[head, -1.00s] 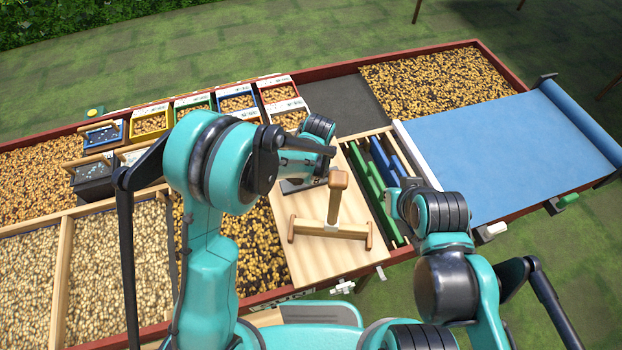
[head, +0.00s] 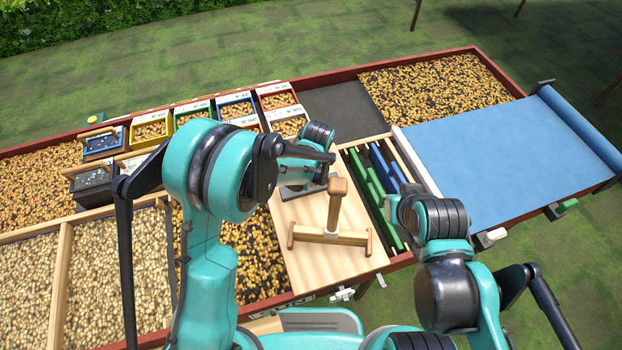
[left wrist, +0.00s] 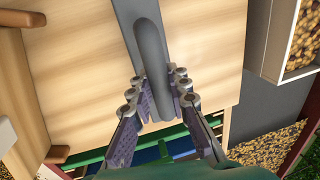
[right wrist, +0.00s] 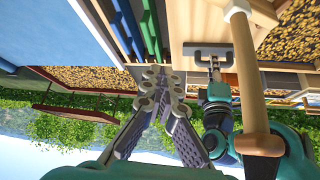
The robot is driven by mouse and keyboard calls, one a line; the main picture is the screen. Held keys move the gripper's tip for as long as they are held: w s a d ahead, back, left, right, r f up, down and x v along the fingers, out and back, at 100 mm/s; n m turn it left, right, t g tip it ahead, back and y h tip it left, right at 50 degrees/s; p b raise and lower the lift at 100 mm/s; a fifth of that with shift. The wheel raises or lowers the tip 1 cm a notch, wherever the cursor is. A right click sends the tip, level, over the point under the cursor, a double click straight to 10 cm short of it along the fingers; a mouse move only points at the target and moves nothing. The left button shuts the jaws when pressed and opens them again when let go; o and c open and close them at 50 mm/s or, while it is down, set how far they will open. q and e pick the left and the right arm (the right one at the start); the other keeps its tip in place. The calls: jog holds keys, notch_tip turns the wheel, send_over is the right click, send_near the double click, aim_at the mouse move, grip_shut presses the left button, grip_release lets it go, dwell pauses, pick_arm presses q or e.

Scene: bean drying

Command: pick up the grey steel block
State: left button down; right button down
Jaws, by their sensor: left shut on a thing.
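The grey steel block (left wrist: 128,22) is a flat plate with a rounded grey handle (left wrist: 150,62). It is on or just above the pale wooden board (head: 312,262); I cannot tell whether it touches. My left gripper (left wrist: 158,88) is shut on the handle, one finger on each side. In the head view part of the grey block (head: 290,192) shows beneath my left wrist, which hides the fingers. In the right wrist view the block (right wrist: 204,50) also shows. My right gripper (right wrist: 164,80) appears shut and empty, apart from the block.
A wooden T-shaped tool (head: 337,205) stands on the board close to the block. Green and blue slats (head: 378,190) lie to the right, then a blue cloth (head: 505,150). Small coloured bean boxes (head: 193,110) line the back. Bean beds fill much of the table.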

pick_arm(q)
notch_tip(320, 180, up, 4)
jog(key=shift+r+p, duration=0.1)
jog(key=shift+p, duration=0.4)
jog(key=w+d+r+p, duration=0.1)
jog(key=w+d+r, duration=0.5)
jog(key=d, duration=0.3)
jog(key=shift+w+d+r, duration=0.2)
jog(key=shift+w+r, duration=0.05)
jog(key=shift+w, duration=0.15)
